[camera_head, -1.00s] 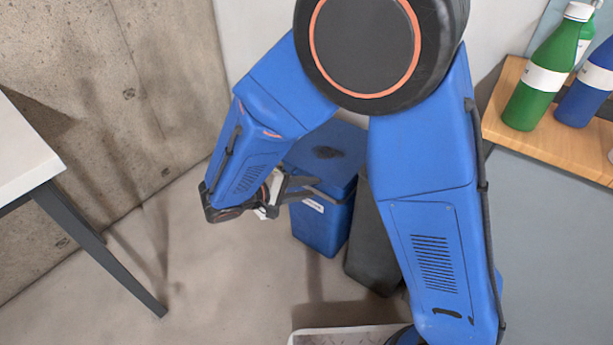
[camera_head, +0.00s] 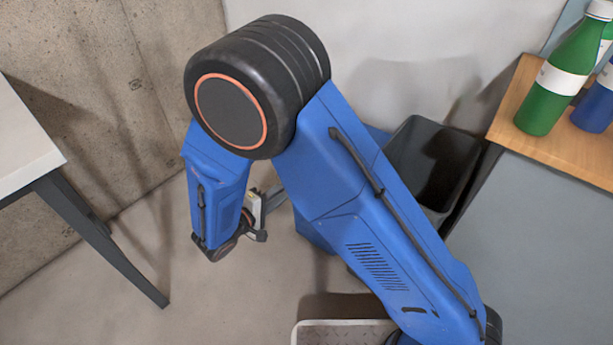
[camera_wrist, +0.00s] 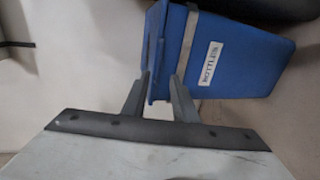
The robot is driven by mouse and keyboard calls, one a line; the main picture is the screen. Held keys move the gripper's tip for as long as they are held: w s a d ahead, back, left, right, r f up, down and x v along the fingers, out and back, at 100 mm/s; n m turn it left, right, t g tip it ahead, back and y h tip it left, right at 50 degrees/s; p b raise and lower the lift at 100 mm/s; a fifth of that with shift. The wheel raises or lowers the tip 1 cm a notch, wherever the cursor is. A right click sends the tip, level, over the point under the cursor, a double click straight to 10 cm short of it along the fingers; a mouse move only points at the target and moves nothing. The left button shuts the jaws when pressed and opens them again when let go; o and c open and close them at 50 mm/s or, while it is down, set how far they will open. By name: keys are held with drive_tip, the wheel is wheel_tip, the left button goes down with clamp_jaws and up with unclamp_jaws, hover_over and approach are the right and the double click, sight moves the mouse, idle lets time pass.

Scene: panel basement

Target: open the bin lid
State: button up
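The blue bin (camera_head: 312,232) stands on the floor by the wall, mostly hidden behind my arm in the head view; its lid is hidden there. In the wrist view the blue bin (camera_wrist: 235,62) shows its side with a white label, and the lid edge (camera_wrist: 156,50) runs along its left side. My gripper (camera_wrist: 160,97) has its two fingers apart, one on each side of the lid's corner. I cannot tell if they touch it. In the head view my gripper (camera_head: 274,196) is partly covered by the arm, beside the bin.
A dark grey bin (camera_head: 437,150), open at the top, stands right of the blue bin. A wooden shelf (camera_head: 527,90) with a green bottle (camera_head: 556,85) and a blue bottle (camera_head: 597,105) is at right. A white table (camera_head: 22,140) is at left. The floor between is clear.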

drive_tip(key=x, duration=1.1)
drive_tip(key=shift+w+d, duration=0.25)
drive_tip(key=shift+w, duration=0.05)
clamp_jaws()
